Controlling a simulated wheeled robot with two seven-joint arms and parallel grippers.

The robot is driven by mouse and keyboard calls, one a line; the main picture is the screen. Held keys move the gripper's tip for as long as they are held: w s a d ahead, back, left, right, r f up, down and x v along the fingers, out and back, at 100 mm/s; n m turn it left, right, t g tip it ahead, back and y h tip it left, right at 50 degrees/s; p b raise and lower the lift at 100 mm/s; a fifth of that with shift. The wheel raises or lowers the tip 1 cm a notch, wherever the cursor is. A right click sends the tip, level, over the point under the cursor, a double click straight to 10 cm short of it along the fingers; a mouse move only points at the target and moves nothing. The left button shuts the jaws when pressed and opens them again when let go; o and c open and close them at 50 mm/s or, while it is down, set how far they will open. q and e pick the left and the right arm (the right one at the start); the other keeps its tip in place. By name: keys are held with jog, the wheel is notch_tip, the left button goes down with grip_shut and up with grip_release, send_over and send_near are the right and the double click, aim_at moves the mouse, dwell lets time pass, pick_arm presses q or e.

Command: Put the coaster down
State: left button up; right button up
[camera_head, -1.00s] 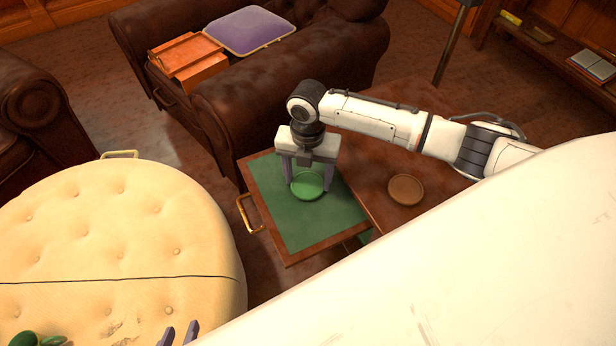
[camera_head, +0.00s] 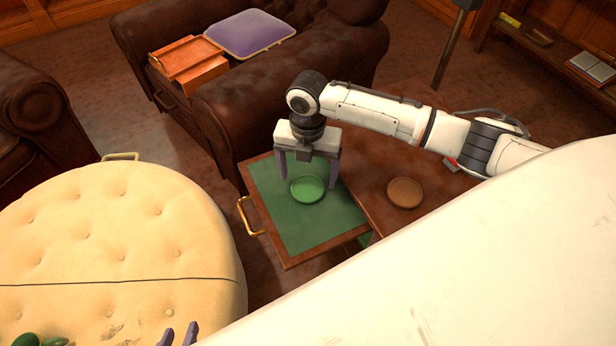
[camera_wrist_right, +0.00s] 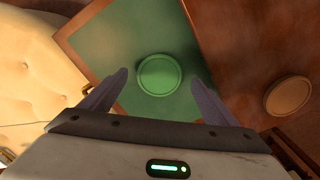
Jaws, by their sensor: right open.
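The green round coaster (camera_head: 307,189) lies flat on the green-lined pulled-out leaf or drawer (camera_head: 290,229) of the dark wooden side table (camera_head: 362,171). My right gripper (camera_head: 308,180) is open above it, pointing down, with one finger to each side and clear of the coaster. In the right wrist view the coaster (camera_wrist_right: 160,75) shows whole on the green surface, beyond and between the open fingertips (camera_wrist_right: 161,77). My left gripper (camera_head: 179,334) shows only its two fingertips at the bottom edge; they are apart with nothing visible between them.
A brown round coaster (camera_head: 404,193) lies on the side table, right of the green one. A cream tufted ottoman (camera_head: 120,235) fills the left front, with a green object (camera_head: 40,340) at its near edge. A brown leather armchair (camera_head: 290,82) stands behind.

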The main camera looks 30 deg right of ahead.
aim_at(307, 186)
notch_tip(307, 186, up, 9)
jog(key=p, duration=0.1)
jog(key=shift+r+p, duration=0.2)
jog(key=shift+p, duration=0.1)
jog(key=shift+a+f, duration=0.1)
